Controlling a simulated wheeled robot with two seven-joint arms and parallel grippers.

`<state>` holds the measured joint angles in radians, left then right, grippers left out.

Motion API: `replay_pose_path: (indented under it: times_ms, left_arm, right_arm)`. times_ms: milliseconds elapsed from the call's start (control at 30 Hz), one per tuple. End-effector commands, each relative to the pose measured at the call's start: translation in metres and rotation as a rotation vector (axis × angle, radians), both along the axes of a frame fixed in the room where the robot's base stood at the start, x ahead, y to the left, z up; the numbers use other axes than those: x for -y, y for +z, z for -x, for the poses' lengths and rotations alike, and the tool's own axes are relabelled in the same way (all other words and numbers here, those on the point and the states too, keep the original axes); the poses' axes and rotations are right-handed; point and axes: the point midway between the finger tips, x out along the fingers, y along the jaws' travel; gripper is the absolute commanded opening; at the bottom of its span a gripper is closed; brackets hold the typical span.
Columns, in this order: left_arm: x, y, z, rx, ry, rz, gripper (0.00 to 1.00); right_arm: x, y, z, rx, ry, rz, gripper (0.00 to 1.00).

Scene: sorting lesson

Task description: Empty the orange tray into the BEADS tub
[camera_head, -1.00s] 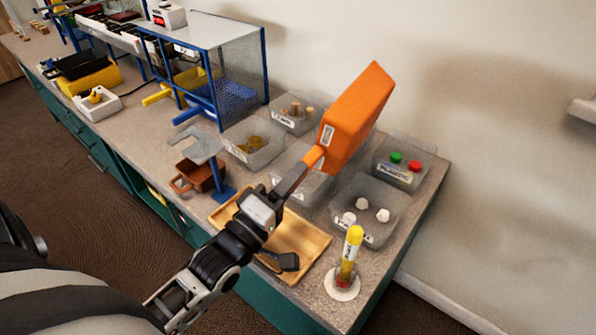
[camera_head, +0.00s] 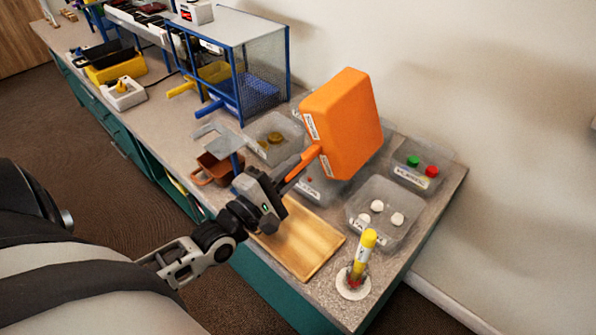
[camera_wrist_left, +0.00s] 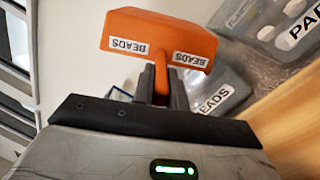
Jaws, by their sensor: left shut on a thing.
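The orange tray (camera_head: 345,125), with BEADS labels on its side, is held by its handle in my left gripper (camera_head: 294,172). It stands steeply tilted above the tubs, its closed outer side towards the head camera; its inside is hidden. In the left wrist view the tray (camera_wrist_left: 165,30) is upside-down in the picture, with its handle between the fingers (camera_wrist_left: 160,85). The clear BEADS tub (camera_head: 328,192) is below the tray, partly covered by it, with a small red spot showing inside. Its label shows in the left wrist view (camera_wrist_left: 213,100). My right gripper is not in view.
Neighbouring clear tubs hold white balls (camera_head: 377,206), red and green pieces (camera_head: 431,171) and brownish-yellow pieces (camera_head: 273,137). A wooden board (camera_head: 305,250) lies in front. A blue-framed rack (camera_head: 238,60) stands behind left.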

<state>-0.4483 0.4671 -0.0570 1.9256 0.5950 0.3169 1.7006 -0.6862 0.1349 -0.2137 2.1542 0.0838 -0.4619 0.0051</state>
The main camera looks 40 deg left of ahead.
Motion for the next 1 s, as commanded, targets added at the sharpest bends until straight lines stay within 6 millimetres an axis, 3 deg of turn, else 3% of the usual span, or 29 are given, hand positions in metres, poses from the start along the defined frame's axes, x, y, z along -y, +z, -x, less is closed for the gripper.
replay_pose_path:
  times_ms: [500, 1000]
  left_arm:
    - [-0.027, -0.002, -0.007, -0.08, -0.054, 0.289, 0.0]
    - [-0.03, -0.002, -0.008, -0.088, -0.059, 0.322, 0.0]
  right_arm:
    - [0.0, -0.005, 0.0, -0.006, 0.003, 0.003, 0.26]
    - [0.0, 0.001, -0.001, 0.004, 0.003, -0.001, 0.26]
